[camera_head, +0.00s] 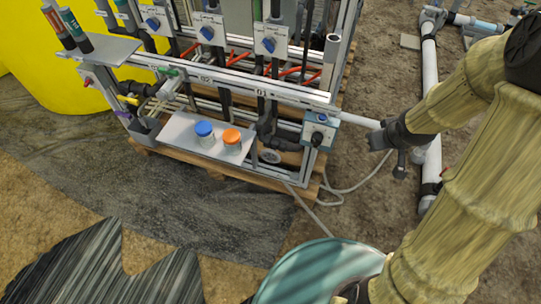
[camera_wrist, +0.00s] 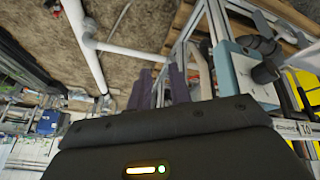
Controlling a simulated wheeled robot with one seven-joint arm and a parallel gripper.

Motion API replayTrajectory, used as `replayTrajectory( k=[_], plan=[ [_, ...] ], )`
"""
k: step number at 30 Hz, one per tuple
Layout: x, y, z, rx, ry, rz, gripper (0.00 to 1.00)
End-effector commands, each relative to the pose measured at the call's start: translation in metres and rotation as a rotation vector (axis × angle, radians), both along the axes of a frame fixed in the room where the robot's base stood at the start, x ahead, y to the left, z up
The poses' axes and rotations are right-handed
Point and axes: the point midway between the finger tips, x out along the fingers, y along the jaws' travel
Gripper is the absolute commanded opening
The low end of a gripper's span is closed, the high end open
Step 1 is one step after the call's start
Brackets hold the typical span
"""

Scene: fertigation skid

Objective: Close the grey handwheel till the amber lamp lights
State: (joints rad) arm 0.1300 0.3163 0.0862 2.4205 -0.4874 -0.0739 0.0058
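A small round grey disc (camera_head: 270,156) low at the front of the skid frame may be the grey handwheel; it is too small to be sure. I cannot make out an amber lamp. A pale blue-grey box (camera_head: 319,131) with a dark knob sits at the frame's right front corner. The box also shows in the wrist view (camera_wrist: 238,75), right of my fingers. My gripper (camera_head: 387,155) is right of that box, near a white pipe. In the wrist view its two dark fingers (camera_wrist: 163,88) stand apart, with nothing clearly held between them.
A grey shelf (camera_head: 178,139) on the skid front carries a blue-lidded jar (camera_head: 204,133) and an orange-lidded jar (camera_head: 232,140). A white pipe (camera_head: 430,75) runs along the soil at right. A grey hose (camera_head: 358,186) lies on the ground. A yellow tank (camera_head: 30,60) stands at left.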

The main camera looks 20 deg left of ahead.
Motion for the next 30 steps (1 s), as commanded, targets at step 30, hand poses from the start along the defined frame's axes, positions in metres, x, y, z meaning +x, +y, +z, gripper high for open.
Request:
replayTrajectory(
  k=[30],
  plan=[
    [-0.002, 0.129, -0.172, 1.019, -0.561, 1.046, 0.20]
  ],
)
